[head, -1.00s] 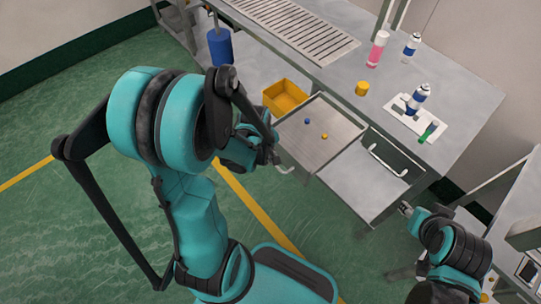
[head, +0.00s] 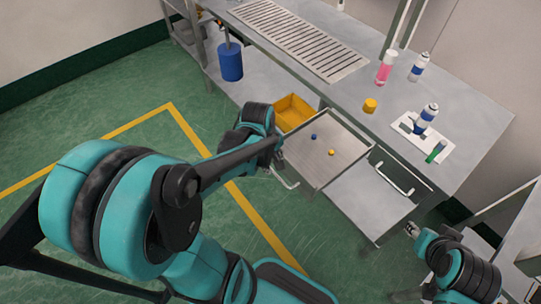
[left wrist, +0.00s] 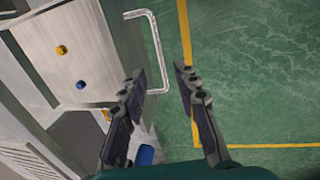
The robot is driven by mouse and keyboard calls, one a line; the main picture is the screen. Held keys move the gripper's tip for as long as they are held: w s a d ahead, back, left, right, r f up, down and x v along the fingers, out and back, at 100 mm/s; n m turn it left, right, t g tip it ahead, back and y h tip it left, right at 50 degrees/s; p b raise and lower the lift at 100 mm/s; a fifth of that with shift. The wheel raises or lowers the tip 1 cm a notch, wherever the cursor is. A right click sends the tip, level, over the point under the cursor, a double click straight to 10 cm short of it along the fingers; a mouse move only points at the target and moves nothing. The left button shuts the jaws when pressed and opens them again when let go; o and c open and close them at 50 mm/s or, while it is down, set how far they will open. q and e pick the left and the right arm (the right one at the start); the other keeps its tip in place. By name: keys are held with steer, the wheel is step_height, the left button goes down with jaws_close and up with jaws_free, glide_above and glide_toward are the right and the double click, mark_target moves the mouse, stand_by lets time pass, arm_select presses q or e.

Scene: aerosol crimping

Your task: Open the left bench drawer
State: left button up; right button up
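The left bench drawer (head: 349,153) stands pulled out from the bench front, its inside showing. A blue ball (head: 314,136) and a yellow ball (head: 332,153) lie in it. They also show in the left wrist view, the blue (left wrist: 81,85) and the yellow (left wrist: 61,50). The drawer's handle (head: 287,178) is a pale bar, seen whole in the left wrist view (left wrist: 154,45). My left gripper (left wrist: 159,76) is open, with the handle's near end between its fingertips in the picture; contact is unclear. My right gripper (head: 411,229) is near the right drawer; its fingers are too small to judge.
The right drawer's handle (head: 394,179) is on the bench front, above a grey flat surface (head: 368,203). The bench top (head: 345,93) bears a yellow cap, bottles and a white plate. A yellow bin (head: 293,112) and a blue cylinder (head: 230,64) are left. Green floor is open in front.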

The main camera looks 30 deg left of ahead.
arm_select(q)
steer(key=shift+s+a+r, duration=0.1)
steer(key=shift+s+r, duration=0.05)
steer(key=shift+r, duration=0.7)
steer(key=shift+s+r, duration=0.2)
steer(key=shift+r, duration=0.6)
steer(key=shift+s+a+r, duration=0.1)
steer(key=shift+s+r, duration=0.05)
steer(key=shift+r, duration=0.7)
steer(key=shift+d, duration=0.1)
steer(key=s+d+r+m+t, duration=0.2)
steer(key=d+r+m+t, duration=0.3)
steer(key=m, duration=0.9)
steer(key=d, duration=0.2)
steer(key=shift+s+d+y, duration=0.3)
steer(key=shift+d+y, duration=0.05)
steer(key=shift+y, duration=0.05)
